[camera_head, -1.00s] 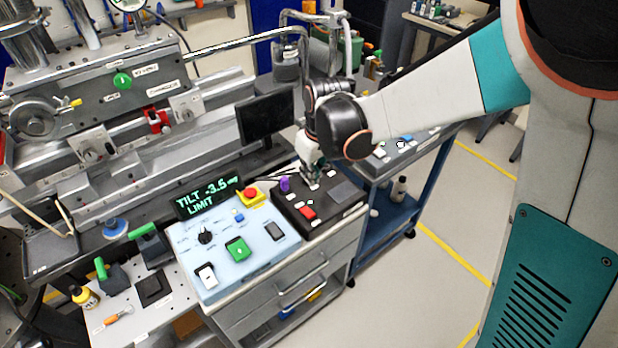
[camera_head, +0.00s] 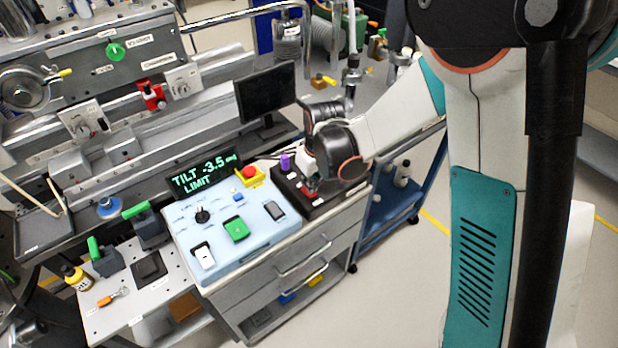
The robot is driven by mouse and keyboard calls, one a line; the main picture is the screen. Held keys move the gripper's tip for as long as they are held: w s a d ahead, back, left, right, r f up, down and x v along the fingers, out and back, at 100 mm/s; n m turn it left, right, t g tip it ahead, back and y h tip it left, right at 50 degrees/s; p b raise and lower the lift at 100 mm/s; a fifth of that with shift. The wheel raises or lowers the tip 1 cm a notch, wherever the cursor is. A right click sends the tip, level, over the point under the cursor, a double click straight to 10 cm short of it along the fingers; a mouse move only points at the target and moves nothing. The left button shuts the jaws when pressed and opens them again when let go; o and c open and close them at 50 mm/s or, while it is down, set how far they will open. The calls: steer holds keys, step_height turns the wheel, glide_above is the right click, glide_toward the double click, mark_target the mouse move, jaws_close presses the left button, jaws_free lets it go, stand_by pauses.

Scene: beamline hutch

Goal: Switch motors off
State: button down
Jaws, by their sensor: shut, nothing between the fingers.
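A black control box (camera_head: 283,183) sits on the cabinet top, right of a pale blue control panel (camera_head: 190,231). On the box are a purple knob (camera_head: 285,162) and a red switch (camera_head: 307,193), partly hidden by my gripper. My gripper (camera_head: 309,187) is shut and empty, pointing down at the red switch; I cannot tell whether it touches. My wrist hides the right part of the box. The panel has a red mushroom button (camera_head: 249,172) on a yellow base, a black dial (camera_head: 202,215), a green switch (camera_head: 236,230), a white switch (camera_head: 203,256) and a dark switch (camera_head: 273,210).
A display (camera_head: 205,175) behind the panel reads "TILT -3.5 LIMIT". A dark monitor (camera_head: 266,96) stands behind the box. A blue cart (camera_head: 374,237) is at the right. Green-handled tools (camera_head: 147,226) stand at the left. Floor at the right is open.

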steer(key=shift+s+d+f+t+y+b, duration=0.25)
steer(key=shift+s+f+t+y+b, duration=0.25)
steer(key=shift+b, duration=0.45)
steer(key=shift+s+d+f, duration=0.15)
steer(key=shift+s+d, duration=0.05)
steer(key=shift+w, duration=0.1)
